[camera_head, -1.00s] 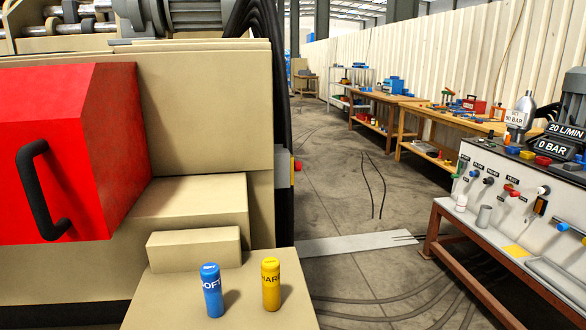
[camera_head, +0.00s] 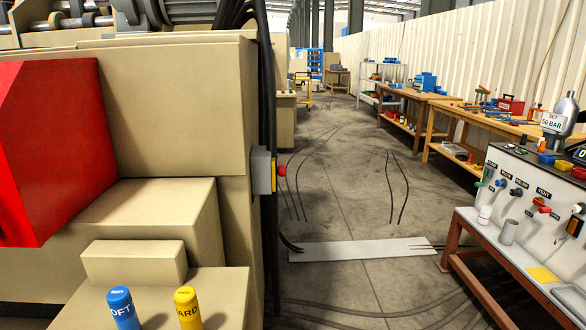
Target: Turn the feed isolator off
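A grey switch box (camera_head: 262,171) with a yellow plate and a red knob (camera_head: 282,170) is on the right side of the beige machine (camera_head: 165,110). No label on it is readable, and I cannot tell whether it is the feed isolator or how its knob is set. A white valve panel (camera_head: 525,195) at the right carries several small coloured handles with labels too small to read surely, one seeming to read VENT. My gripper is not in view.
A blue cylinder (camera_head: 123,310) and a yellow one (camera_head: 188,308) stand on the machine's front ledge. Open floor (camera_head: 350,210) runs between machine and benches, with loose cables and a flat grey plate (camera_head: 362,249). A wooden bench (camera_head: 470,118) with tools stands at right.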

